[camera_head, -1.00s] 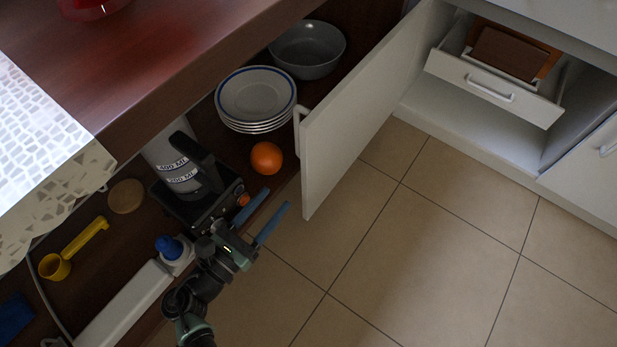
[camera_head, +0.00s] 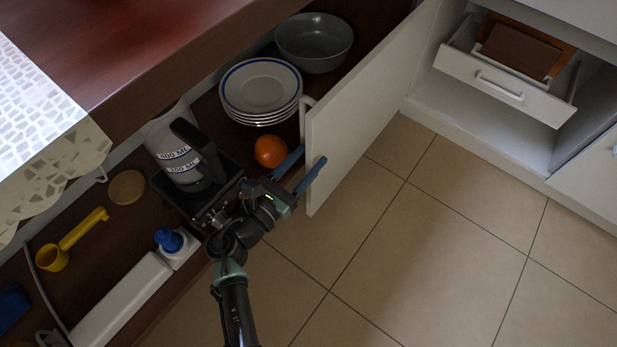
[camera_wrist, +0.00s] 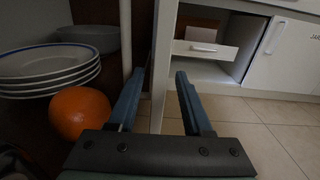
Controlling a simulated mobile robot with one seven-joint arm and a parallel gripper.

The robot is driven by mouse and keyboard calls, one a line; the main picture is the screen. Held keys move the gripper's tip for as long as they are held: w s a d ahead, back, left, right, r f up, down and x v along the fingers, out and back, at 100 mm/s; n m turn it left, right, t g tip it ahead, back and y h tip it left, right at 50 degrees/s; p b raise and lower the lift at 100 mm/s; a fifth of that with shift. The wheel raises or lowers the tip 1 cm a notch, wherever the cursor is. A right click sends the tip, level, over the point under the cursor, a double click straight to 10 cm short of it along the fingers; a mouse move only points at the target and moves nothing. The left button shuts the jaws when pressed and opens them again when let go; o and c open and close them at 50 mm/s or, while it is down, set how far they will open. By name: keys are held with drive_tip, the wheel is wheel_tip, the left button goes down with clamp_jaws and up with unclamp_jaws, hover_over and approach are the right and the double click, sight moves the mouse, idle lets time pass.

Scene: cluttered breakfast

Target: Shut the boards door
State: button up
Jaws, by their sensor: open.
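The white boards door (camera_head: 365,100) stands open, sticking out from the cabinet. Its bar handle (camera_head: 304,120) is on the face toward the plates. In the wrist view the door (camera_wrist: 164,50) is seen nearly edge-on and its handle (camera_wrist: 126,40) is to its left. My gripper (camera_head: 311,157) is open at the door's free edge. In the wrist view the door's edge appears between my two fingers (camera_wrist: 161,76), with a gap on the right. I cannot tell whether the left finger touches the door. Brown boards (camera_head: 520,50) lie in a part-open drawer (camera_head: 500,85) beyond the door.
Stacked plates (camera_head: 262,88), a grey bowl (camera_head: 313,42) and an orange (camera_head: 270,151) sit close left of the door. A coffee maker (camera_head: 185,160) stands behind my wrist. The white drawer juts out at the right. The tiled floor (camera_head: 430,230) is clear.

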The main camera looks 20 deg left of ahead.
clamp_jaws()
drive_tip(key=s+d+p, duration=0.2)
drive_tip(key=d, duration=0.4)
drive_tip(key=shift+d, duration=0.4)
idle(0.4)
drive_tip(key=c, duration=0.8)
unclamp_jaws()
drive_tip(key=shift+s+d+p, duration=0.2)
drive_tip(key=shift+s+d, duration=0.05)
drive_tip(key=shift+d, duration=1.5)
drive_tip(key=shift+s+d+p, duration=0.15)
drive_tip(key=shift+s+d, duration=0.05)
drive_tip(key=shift+d, duration=1.5)
drive_tip(key=c, duration=0.8)
unclamp_jaws()
drive_tip(key=c, duration=0.8)
unclamp_jaws()
drive_tip(key=shift+d, duration=0.2)
drive_tip(key=c, duration=0.7)
unclamp_jaws()
drive_tip(key=d+b, duration=0.1)
drive_tip(key=d, duration=0.5)
drive_tip(key=shift+d+b, duration=0.25)
drive_tip(key=shift+b, duration=0.05)
